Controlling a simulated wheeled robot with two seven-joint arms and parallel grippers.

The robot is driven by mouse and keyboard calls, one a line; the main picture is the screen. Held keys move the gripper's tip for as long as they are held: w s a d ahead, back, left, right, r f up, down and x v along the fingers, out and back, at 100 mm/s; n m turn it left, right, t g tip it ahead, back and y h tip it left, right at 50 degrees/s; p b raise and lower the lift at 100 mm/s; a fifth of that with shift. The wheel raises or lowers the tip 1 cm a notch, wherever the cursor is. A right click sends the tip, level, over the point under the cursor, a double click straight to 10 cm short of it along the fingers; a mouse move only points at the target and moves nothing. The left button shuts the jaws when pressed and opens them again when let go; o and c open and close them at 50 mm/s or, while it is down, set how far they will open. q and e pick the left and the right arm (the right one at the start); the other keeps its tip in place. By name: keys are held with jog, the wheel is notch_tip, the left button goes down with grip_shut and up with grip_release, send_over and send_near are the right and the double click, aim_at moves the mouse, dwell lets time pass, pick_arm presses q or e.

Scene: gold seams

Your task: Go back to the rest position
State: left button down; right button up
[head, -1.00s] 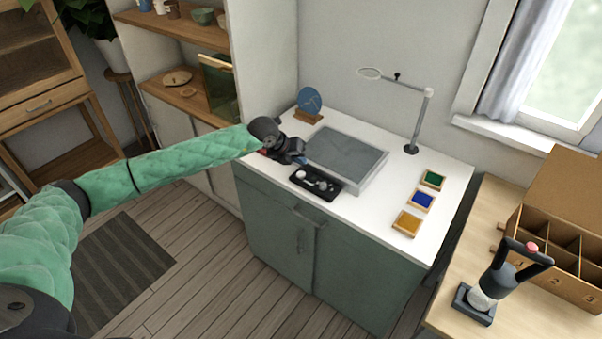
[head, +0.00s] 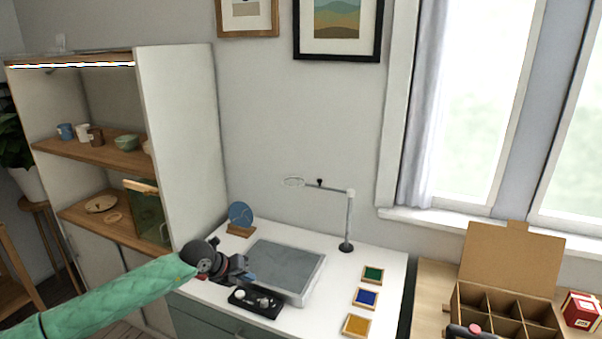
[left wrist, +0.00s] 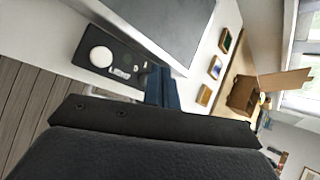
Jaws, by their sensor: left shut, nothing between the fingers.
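My left gripper (head: 246,277) is shut and empty. In the head view it hovers at the left edge of the white counter, by the grey slab (head: 290,262) and the small black tray (head: 256,303). In the left wrist view the closed blue fingers (left wrist: 159,86) show beside the black tray (left wrist: 98,62), which holds a round white piece and small metal parts. Whether the fingers touch the tray or slab is hard to tell.
A ring lamp on a stand (head: 347,220) rises behind the slab. A blue disc on a wooden stand (head: 240,217) is at the back left. Green (head: 372,274), blue (head: 366,298) and yellow (head: 357,325) pads line the right. An open cardboard box (head: 505,300) stands on the wooden table.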

pick_arm(q)
jog(key=s+d+r+h, duration=0.1)
jog(key=s+d+h, duration=0.3)
jog(key=d, duration=0.5)
jog(key=s+d+r+n+t+h, duration=0.45)
jog(key=s+r+n+t, duration=0.25)
jog(key=r+n+t, duration=0.4)
jog(key=s+a+f+n+g+y, duration=0.2)
jog(key=s+a+f+n+y, duration=0.8)
jog(key=a+f+n+y, duration=0.65)
jog(key=s+d+f+n+g+h, duration=0.1)
jog(key=s+f+n+g, duration=0.35)
jog(key=s, duration=0.75)
jog(key=s+f+n+g+h, duration=0.1)
jog(key=s+f+g, duration=0.5)
jog(key=s, duration=0.6)
jog(key=s+d+f+g, duration=0.1)
jog(key=s+d+f, duration=0.1)
jog(key=f, duration=1.6)
jog(key=s+d+f+g, duration=0.2)
jog(key=f, duration=1.7)
jog(key=shift+s, duration=0.4)
pick_arm(e)
jog(key=shift+s+a+r, duration=0.1)
jog(key=shift+r, duration=0.35)
jog(key=shift+s+a+r, duration=0.1)
jog(key=shift+r, duration=0.35)
